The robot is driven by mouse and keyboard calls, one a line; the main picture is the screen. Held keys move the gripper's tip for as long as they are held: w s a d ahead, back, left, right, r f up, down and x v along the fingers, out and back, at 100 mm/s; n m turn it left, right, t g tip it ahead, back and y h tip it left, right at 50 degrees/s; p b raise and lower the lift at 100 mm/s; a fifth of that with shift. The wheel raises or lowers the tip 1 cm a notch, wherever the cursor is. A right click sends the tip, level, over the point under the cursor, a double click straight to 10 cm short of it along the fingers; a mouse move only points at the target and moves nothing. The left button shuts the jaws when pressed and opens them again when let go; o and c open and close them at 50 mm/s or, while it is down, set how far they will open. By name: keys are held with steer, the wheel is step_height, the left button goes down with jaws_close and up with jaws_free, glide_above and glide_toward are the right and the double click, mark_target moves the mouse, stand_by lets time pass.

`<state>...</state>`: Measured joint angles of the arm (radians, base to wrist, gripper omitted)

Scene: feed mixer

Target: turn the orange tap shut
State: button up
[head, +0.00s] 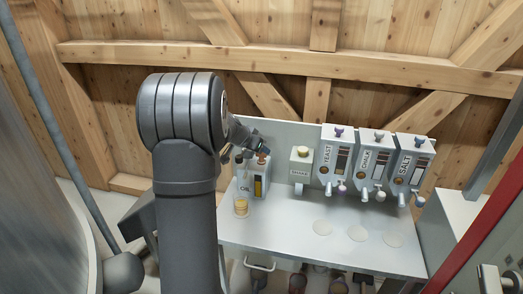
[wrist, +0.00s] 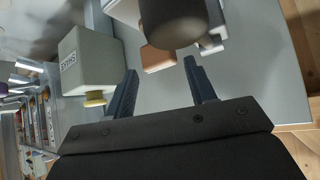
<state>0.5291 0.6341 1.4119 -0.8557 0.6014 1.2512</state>
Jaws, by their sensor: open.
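The oil dispenser (head: 247,188), labelled OIL, stands at the left of the bench. A small orange-brown piece, which looks like the orange tap (head: 262,155), shows at its top. In the wrist view the orange-brown piece (wrist: 157,60) lies just beyond and between my fingertips, partly hidden by a dark cylinder (wrist: 172,22). My gripper (wrist: 160,68) is open and empty, its two dark fingers apart. In the head view my gripper (head: 258,146) is beside the dispenser's top, and my arm hides part of that area. I cannot tell whether the fingers touch the tap.
A glass (head: 241,207) with yellow liquid stands in front of the oil dispenser. A box with a yellow knob (head: 302,152) is to its right; it also shows in the wrist view (wrist: 88,62). Yeast (head: 335,160), another dispenser and salt (head: 411,168) stand farther right. The bench front (head: 290,245) is mostly clear.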

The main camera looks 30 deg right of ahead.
mark_target(261, 156)
steer(key=shift+x, duration=1.55)
steer(key=c, duration=0.7)
steer(key=shift+f+n+t+y, duration=0.15)
steer(key=shift+n+t+y, duration=1)
steer(key=shift+n, duration=0.85)
steer(key=shift+t, duration=0.35)
steer(key=o, duration=0.7)
